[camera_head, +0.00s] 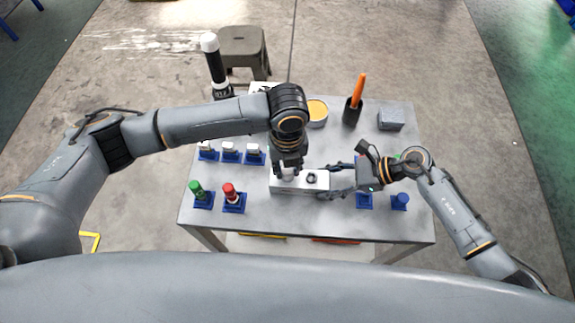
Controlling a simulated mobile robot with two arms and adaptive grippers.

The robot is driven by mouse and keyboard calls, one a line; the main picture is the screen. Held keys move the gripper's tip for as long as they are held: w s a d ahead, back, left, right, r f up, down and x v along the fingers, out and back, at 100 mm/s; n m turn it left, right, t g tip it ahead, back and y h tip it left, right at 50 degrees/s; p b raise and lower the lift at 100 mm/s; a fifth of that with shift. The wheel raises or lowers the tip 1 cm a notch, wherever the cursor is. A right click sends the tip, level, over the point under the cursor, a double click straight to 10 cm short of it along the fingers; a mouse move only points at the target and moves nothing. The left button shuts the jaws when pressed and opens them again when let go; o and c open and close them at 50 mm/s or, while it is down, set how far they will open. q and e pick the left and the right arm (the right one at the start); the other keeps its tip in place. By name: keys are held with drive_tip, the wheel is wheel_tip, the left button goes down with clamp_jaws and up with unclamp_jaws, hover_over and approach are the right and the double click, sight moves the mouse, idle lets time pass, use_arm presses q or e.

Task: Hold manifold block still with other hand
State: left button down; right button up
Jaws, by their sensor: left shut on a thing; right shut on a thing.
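The manifold block (290,187) is a light grey box lying on the table in the middle. A dark round port (311,178) shows on its top. My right gripper (331,184) comes in from the right and is shut on the block's right end. My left gripper (288,169) points down over the left part of the block. It is shut on a small pale part (288,175) at the block's top. My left fingers hide much of this part, and I cannot tell how deep it sits in the block.
A green-topped part (196,188) and a red-topped part (230,191) stand in blue holders at front left. Several white-topped parts (230,147) stand behind them. A yellow-filled cup (317,111), an orange-handled tool (358,91) and a grey block (391,119) are at the back.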

use_arm(q)
drive_tip(key=c, duration=1)
unclamp_jaws()
drive_tip(key=shift+c, duration=0.5)
